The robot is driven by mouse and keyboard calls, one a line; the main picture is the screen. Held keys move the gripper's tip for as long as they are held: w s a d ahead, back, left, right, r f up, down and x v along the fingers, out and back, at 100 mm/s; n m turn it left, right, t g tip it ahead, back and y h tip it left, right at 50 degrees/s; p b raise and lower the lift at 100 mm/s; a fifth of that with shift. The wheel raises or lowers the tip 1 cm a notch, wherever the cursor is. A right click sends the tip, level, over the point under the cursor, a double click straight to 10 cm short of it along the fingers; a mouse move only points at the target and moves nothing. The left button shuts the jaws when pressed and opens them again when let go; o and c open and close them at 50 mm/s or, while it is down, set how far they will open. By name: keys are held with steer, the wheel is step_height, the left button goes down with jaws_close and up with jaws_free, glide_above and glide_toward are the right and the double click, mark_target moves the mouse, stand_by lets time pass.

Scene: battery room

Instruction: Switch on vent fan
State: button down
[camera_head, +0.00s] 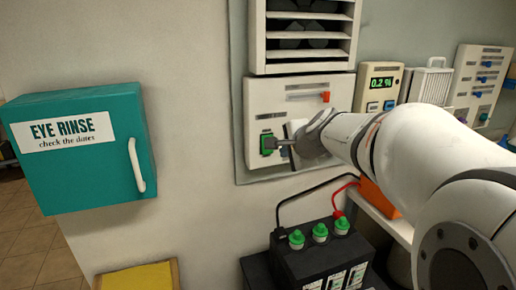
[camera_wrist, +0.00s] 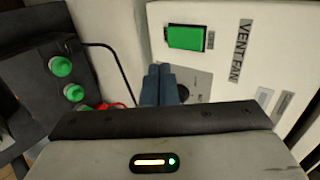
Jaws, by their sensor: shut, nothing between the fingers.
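The vent fan panel (camera_head: 262,97) is a white box on the wall below a louvred vent (camera_head: 305,32). Its label "VENT FAN" (camera_wrist: 239,50) reads in the wrist view. A green rocker switch (camera_wrist: 187,37) sits on the panel; in the head view it (camera_head: 266,144) is at the panel's lower left. My gripper (camera_head: 272,143) is shut and empty, its tips at or very near the green switch in the head view. In the wrist view the closed fingers (camera_wrist: 158,70) point just below and left of the switch; contact cannot be told.
A teal eye rinse cabinet (camera_head: 90,180) with a white handle juts out at left. A black battery (camera_head: 322,262) with green caps and cables stands below the panel. A meter reading 0.2 % (camera_head: 379,82) and another switch panel (camera_head: 478,80) are at right.

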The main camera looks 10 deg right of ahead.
glide_toward(269, 154)
step_height(269, 154, down, 3)
steer(key=w, duration=0.1)
steer(key=shift+w+a+p, duration=0.25)
steer(key=shift+w, duration=0.8)
steer(key=shift+w+a+p, duration=0.2)
steer(key=shift+w+a, duration=0.1)
steer(key=shift+w, duration=0.7)
steer(key=shift+b, duration=0.3)
steer(key=shift+w+f+b, duration=0.15)
steer(key=shift+f+b, duration=0.25)
steer(key=shift+b, duration=0.8)
steer(key=shift+r+p, duration=0.4)
steer(key=shift+r, duration=0.1)
